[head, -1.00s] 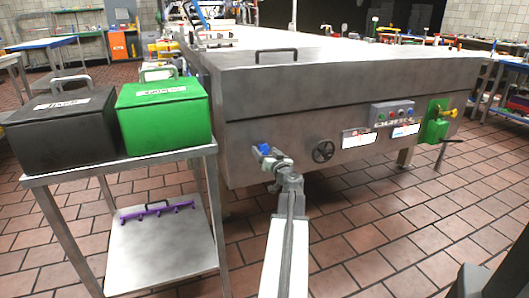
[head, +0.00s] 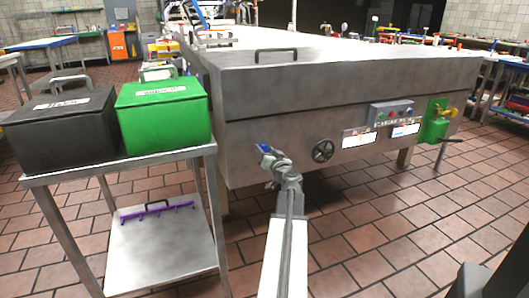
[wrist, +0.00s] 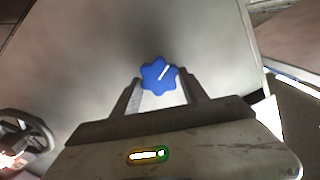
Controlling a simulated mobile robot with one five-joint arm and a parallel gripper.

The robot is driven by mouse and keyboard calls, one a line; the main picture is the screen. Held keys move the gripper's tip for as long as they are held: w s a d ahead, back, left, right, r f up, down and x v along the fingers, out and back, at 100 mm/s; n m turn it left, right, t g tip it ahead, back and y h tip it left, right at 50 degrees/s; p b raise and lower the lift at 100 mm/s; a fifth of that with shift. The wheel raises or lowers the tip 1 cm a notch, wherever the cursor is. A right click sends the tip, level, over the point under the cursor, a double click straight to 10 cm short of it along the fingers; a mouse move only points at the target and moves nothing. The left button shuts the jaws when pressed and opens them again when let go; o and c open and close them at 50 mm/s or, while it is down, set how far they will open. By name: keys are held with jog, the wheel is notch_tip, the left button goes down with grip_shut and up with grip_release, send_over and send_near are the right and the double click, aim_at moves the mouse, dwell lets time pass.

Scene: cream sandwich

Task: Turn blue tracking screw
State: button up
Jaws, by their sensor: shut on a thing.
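The blue tracking screw (wrist: 158,75) is a lobed blue knob with a white line across its face, on the grey metal machine side. In the wrist view it lies between the fingertips of my gripper (wrist: 162,90), which is shut on it. The white line slants up to the right. In the head view the screw (head: 263,148) is a small blue spot at the left end of the machine's front panel, partly hidden by my gripper (head: 270,158).
A black handwheel (head: 323,151) is right of the screw on the same panel. A control box (head: 391,113) and a green bracket (head: 436,122) are further right. A metal cart (head: 120,167) with a black box (head: 62,128) and a green box (head: 163,115) stands left.

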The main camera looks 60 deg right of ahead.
jog(key=m, duration=0.6)
jog(key=shift+d, duration=0.15)
jog(key=m, duration=0.5)
jog(key=shift+f+m, duration=0.2)
jog(key=shift+m, duration=0.1)
jog(key=m, duration=0.5)
jog(key=shift+f+b, duration=0.15)
jog(key=shift+b, duration=0.25)
jog(key=m, duration=0.5)
jog(key=shift+f+m, duration=0.1)
jog(key=shift+m, duration=0.3)
jog(key=o, duration=1.4)
jog(key=shift+c, duration=0.2)
